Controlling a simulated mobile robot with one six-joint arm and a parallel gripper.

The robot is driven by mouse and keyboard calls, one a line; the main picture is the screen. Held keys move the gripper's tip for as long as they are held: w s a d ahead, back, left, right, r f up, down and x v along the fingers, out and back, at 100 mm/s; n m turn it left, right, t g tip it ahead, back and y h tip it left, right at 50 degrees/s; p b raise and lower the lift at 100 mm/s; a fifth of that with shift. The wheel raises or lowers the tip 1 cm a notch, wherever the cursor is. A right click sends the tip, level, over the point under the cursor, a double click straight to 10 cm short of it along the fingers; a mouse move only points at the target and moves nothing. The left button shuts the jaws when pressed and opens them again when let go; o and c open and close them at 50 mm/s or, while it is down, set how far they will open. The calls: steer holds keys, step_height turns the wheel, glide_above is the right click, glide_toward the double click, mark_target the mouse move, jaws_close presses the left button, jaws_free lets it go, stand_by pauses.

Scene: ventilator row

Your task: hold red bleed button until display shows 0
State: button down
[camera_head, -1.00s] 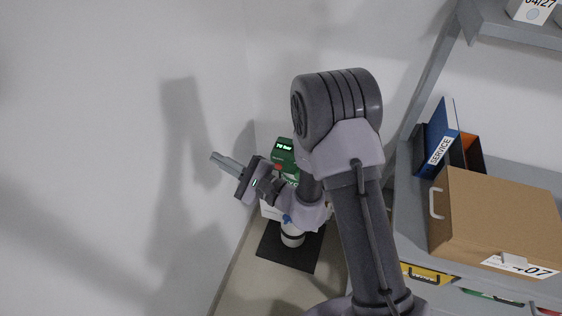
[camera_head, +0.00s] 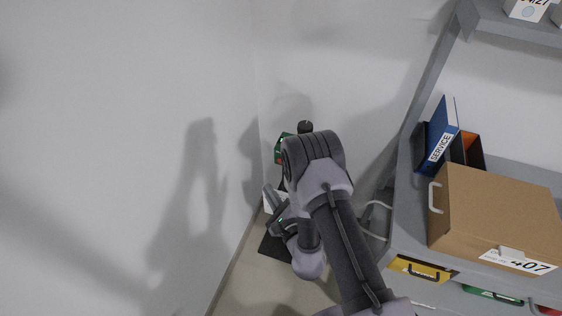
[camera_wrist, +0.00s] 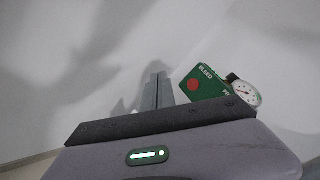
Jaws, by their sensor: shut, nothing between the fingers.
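The green bleed unit (camera_wrist: 207,86) shows in the wrist view, with the lettering "BLEED" and a round red button (camera_wrist: 194,85) on its face. My gripper (camera_wrist: 157,78) is shut and empty; its fingers point to the left of the unit, apart from the red button in the picture. In the head view my gripper (camera_head: 269,193) is low and in front of the unit, whose green edge (camera_head: 279,149) shows beside my arm. My arm hides most of the unit there. I cannot read the display in either current view.
A round white dial gauge (camera_wrist: 244,93) sits at the right of the unit. A dark mat (camera_head: 272,246) lies on the floor below. A grey shelf with a cardboard box (camera_head: 495,215) and a blue service binder (camera_head: 440,135) stands to the right. A white wall is close on the left.

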steer(key=w+d, duration=0.3)
steer(key=w, duration=0.5)
stand_by(1.9)
steer(key=shift+w+d+b, duration=0.1)
steer(key=shift+w+b, duration=0.3)
steer(key=shift+w+d, duration=0.15)
steer(key=shift+w, duration=0.1)
stand_by(2.4)
steer(key=shift+s, duration=0.1)
stand_by(0.5)
steer(key=shift+s+a, duration=0.3)
steer(key=shift+s, duration=0.3)
steer(key=shift+s+a, duration=0.3)
steer(key=shift+s, duration=0.5)
steer(key=shift+s+a, duration=0.25)
steer(key=shift+s, duration=0.5)
steer(key=shift+s+a, duration=0.3)
steer(key=shift+s, duration=0.5)
